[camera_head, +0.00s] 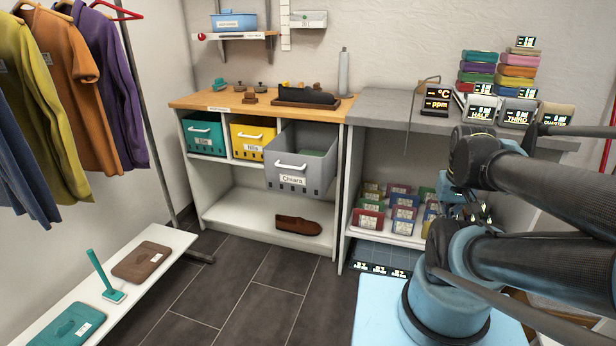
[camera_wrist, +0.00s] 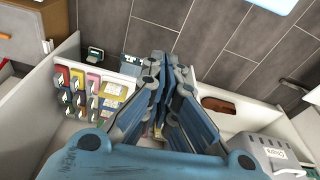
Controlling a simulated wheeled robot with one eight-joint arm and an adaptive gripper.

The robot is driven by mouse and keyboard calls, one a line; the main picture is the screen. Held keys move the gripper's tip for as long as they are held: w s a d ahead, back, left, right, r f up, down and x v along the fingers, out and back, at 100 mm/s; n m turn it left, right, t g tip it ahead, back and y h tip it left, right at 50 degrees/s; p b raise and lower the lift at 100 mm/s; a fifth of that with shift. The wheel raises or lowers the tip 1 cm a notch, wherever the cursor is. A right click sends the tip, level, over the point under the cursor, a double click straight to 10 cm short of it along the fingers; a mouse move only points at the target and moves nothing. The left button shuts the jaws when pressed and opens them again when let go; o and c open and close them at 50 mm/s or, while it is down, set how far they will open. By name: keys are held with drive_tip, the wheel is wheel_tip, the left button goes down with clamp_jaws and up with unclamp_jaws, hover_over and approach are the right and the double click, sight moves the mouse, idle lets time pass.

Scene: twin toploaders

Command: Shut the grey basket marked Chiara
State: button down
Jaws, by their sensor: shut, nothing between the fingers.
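The grey basket marked Chiara (camera_head: 318,175) is in the right-hand top compartment of the wood-topped shelf unit. It sticks out well past the front edge, beyond its neighbours, with its white handle (camera_head: 291,166) facing out and something green inside. The basket also shows at the lower right of the wrist view (camera_wrist: 268,142), partly cut off. My gripper (camera_wrist: 168,62) is shut and empty in the wrist view, apart from the basket and to the left of it. In the head view the fingers are hard to make out among my arm links.
A teal basket (camera_head: 202,133) and a yellow basket (camera_head: 252,137) sit in the compartments to the left. A brown shoe (camera_head: 298,225) lies on the lower shelf. The grey counter unit (camera_head: 385,108) with small packets stands to the right. The dark floor in front is clear.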

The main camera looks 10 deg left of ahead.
sight(319, 172)
drive_tip(key=shift+a, duration=0.1)
drive_tip(key=w+a+r+n, duration=0.8)
drive_tip(key=w+a+n, duration=0.55)
drive_tip(key=n, duration=0.45)
drive_tip(key=w+a+n, duration=0.5)
drive_tip(key=a+n, duration=0.3)
drive_tip(key=a, duration=0.4)
drive_tip(key=a+f+n, duration=0.2)
drive_tip(key=a+n, duration=0.7)
drive_tip(key=a, duration=0.5)
drive_tip(key=shift+t, duration=0.3)
drive_tip(key=w+f, duration=0.1)
drive_tip(key=f, duration=0.2)
drive_tip(key=w+f, duration=0.2)
drive_tip(key=f, duration=0.1)
drive_tip(key=w+f, duration=0.2)
drive_tip(key=f, duration=0.2)
drive_tip(key=shift+w+d, duration=0.15)
drive_tip(key=shift+d, duration=0.1)
drive_tip(key=shift+w+d+r, duration=0.1)
drive_tip(key=shift+w, duration=0.65)
